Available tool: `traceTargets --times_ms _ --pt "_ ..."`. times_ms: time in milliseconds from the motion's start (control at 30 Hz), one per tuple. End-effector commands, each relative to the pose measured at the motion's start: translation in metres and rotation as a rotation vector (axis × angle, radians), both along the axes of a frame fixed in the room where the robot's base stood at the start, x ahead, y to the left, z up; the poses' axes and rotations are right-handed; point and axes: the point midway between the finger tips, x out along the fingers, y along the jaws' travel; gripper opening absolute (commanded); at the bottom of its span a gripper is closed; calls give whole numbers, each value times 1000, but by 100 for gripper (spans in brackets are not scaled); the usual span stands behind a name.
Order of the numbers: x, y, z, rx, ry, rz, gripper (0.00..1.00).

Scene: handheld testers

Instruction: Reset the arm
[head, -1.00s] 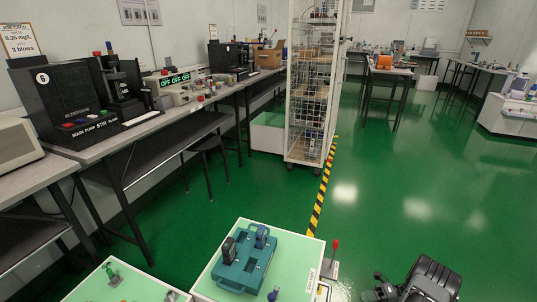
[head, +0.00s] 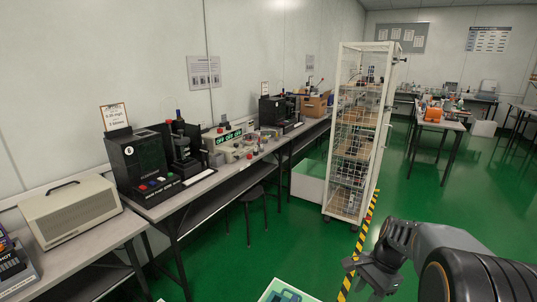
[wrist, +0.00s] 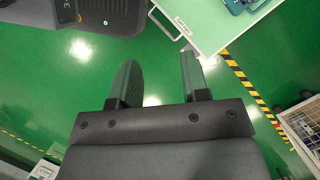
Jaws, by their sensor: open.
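My gripper (head: 368,274) shows at the bottom right of the head view, at the end of my dark grey arm, over the green floor. In the wrist view its two fingers (wrist: 158,75) stand apart with nothing between them, so it is open and empty. Green floor shows beyond the fingers. A pale green-topped table (wrist: 205,30) with a white edge is past the fingertips at the upper right.
A teal case (head: 287,294) on the low table is cut off at the head view's bottom edge. A wire-mesh cabinet (head: 352,140) stands behind my gripper. Benches with testers (head: 150,165) line the left wall.

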Motion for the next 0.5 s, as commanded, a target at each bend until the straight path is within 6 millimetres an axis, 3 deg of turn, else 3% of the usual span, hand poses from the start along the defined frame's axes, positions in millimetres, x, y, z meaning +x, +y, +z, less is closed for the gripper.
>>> traceTargets --times_ms 33,200,300,500 --pt "-8 14 41 -34 -68 112 42" --pt "-36 48 110 -149 -275 498 42" --pt "-51 63 141 -211 -376 700 42" --pt "-75 80 178 -309 -519 1001 42"
